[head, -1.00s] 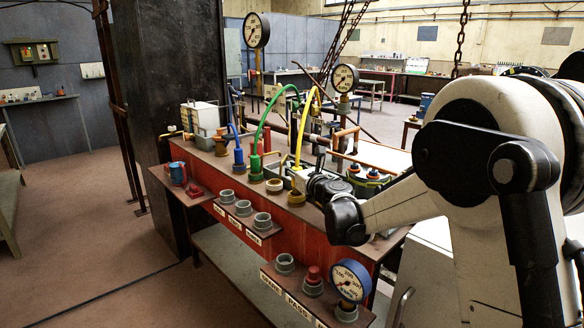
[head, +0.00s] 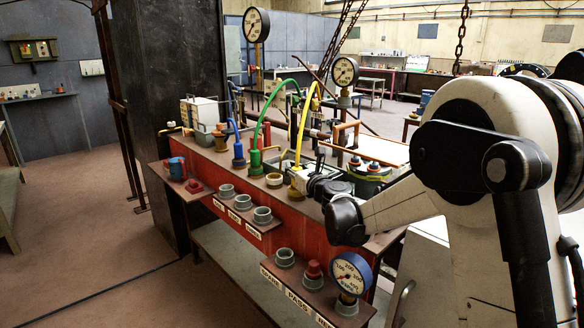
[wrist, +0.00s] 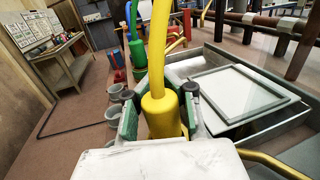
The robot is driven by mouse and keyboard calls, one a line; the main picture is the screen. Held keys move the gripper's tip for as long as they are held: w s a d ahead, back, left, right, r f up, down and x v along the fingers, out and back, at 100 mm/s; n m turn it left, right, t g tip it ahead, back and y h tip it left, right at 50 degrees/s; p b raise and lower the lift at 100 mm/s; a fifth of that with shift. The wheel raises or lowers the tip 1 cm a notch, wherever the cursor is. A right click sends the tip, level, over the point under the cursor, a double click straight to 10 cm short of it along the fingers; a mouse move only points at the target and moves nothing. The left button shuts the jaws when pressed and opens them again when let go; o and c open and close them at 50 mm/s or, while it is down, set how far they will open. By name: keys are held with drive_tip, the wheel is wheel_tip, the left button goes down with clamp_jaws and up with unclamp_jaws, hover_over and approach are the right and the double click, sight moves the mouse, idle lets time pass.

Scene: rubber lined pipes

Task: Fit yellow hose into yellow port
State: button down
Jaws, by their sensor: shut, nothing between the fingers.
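The yellow hose (head: 305,122) arches down to the bench top, just left of my gripper (head: 322,186). Its thick yellow end fitting fills the middle of the wrist view (wrist: 161,118), upright. My gripper is shut. In the wrist view its green-padded fingers (wrist: 162,108) show on either side of the fitting; I cannot tell whether they touch it. A yellow collar (head: 297,191), which looks like the yellow port, shows at the hose's foot. My gripper partly covers this area, and I cannot tell how deep the hose sits.
A green hose (head: 258,133) and a blue hose (head: 236,140) stand to the left. An open pale-rimmed socket (head: 274,181) is close by. Grey sockets (head: 242,202) line the front shelf. A grey tray (wrist: 240,95) lies to the right in the wrist view.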

drive_tip(key=c, duration=1.8)
unclamp_jaws()
drive_tip(key=shift+c, duration=0.2)
drive_tip(key=shift+r, duration=0.1)
wheel_tip(320, 180, up, 10)
drive_tip(key=shift+s, duration=0.1)
drive_tip(key=s+d+r+n+g+h+p, duration=0.15)
drive_tip(key=s+d+n, duration=0.25)
drive_tip(key=s+n, duration=0.55)
drive_tip(key=s+d+n+g, duration=0.2)
drive_tip(key=s+d+n, duration=0.3)
drive_tip(key=s, duration=0.7)
drive_tip(key=s+d+f+n+g+h, duration=0.1)
drive_tip(key=s+d+f+n, duration=0.3)
drive_tip(key=s, duration=0.5)
drive_tip(key=s+d+f+n+g+h+p, duration=0.1)
drive_tip(key=s+d+f+n+h, duration=0.3)
drive_tip(key=s, duration=0.6)
drive_tip(key=s+d+f+n+g+h+p, duration=0.1)
drive_tip(key=s+d+f+n+g+h, duration=0.1)
drive_tip(key=s+d+f+n, duration=0.4)
drive_tip(key=s+d+n+h, duration=0.1)
drive_tip(key=s+d, duration=0.2)
drive_tip(key=s, duration=0.1)
drive_tip(key=shift+g, duration=0.35)
